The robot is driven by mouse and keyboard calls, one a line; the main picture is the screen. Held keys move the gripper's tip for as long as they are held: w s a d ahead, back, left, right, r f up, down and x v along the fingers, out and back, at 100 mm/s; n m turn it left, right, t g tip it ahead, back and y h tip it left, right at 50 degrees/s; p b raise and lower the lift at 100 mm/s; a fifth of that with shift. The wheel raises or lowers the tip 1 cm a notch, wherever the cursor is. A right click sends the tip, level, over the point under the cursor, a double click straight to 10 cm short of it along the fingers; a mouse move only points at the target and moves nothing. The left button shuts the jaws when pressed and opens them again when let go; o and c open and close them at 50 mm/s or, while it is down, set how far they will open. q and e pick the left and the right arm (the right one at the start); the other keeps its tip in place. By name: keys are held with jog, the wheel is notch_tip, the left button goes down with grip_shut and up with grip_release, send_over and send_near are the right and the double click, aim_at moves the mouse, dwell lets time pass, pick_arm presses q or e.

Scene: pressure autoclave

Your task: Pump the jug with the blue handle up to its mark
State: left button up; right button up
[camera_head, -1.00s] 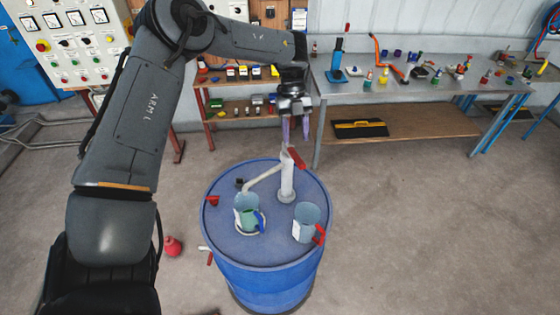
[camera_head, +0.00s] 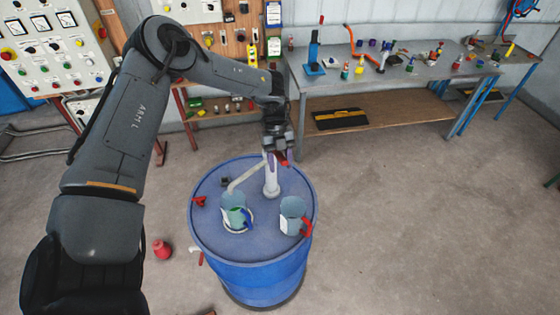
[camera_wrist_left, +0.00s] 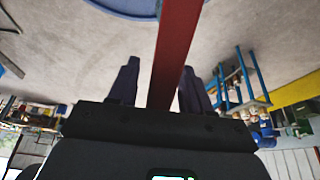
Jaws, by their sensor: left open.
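The jug with the blue handle (camera_head: 234,212) stands on the blue drum (camera_head: 255,243), under the end of the pump's spout (camera_head: 245,177). Greenish liquid shows in it, but its mark is too small to make out. The pump (camera_head: 271,180) is a pale upright column on the drum lid. Its red handle (camera_head: 282,157) is at the top and also shows as a red bar in the left wrist view (camera_wrist_left: 175,55). My left gripper (camera_head: 276,156) is open at the handle. In the wrist view the bar lies between the two fingers, with gaps showing. My right gripper is out of view.
A second jug with a red handle (camera_head: 292,215) stands on the drum to the right. A small red part (camera_head: 199,201) is near the lid's left edge. A red object (camera_head: 162,249) lies on the floor. A workbench (camera_head: 400,78) stands behind.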

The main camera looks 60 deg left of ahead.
pick_arm(q)
jog(key=shift+c, duration=0.5)
grip_shut()
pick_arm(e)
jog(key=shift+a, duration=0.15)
